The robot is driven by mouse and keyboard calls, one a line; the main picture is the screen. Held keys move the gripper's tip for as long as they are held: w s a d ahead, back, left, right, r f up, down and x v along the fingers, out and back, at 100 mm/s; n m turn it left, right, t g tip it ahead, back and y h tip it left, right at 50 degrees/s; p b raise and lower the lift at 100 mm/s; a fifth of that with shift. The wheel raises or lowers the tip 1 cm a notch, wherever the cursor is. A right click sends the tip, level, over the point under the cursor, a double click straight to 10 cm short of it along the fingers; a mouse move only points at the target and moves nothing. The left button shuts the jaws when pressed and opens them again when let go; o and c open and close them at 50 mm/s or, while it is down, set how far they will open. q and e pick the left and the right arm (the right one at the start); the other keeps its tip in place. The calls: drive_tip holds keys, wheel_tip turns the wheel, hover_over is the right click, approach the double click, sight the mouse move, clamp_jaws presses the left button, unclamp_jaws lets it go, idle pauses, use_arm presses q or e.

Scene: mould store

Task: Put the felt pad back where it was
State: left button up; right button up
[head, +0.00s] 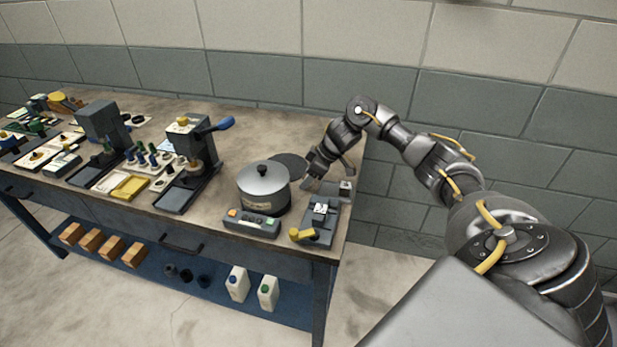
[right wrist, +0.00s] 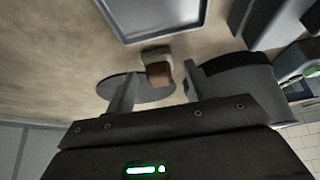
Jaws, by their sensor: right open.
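A small block with a pale face and a brown face (right wrist: 157,73) shows in the right wrist view between my fingers, overlapping the edge of a flat dark round disc (right wrist: 137,88). I cannot tell for sure which of these is the felt pad. In the head view the disc (head: 291,164) lies on the bench behind the lidded grey pot (head: 264,186); the block cannot be made out there. My right gripper (head: 311,181) is low over the bench, right of the pot, open, with nothing visibly gripped. Its fingers (right wrist: 156,88) straddle the block's line of sight. My left gripper is out of view.
In front of the pot is a control box (head: 251,221). To the right stands a small fixture with a yellow knob (head: 320,215). A lever press (head: 190,150) and trays stand left.

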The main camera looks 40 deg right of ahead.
drive_tip(key=v, duration=1.1)
drive_tip(key=shift+r+p, duration=0.3)
drive_tip(key=shift+d, duration=0.1)
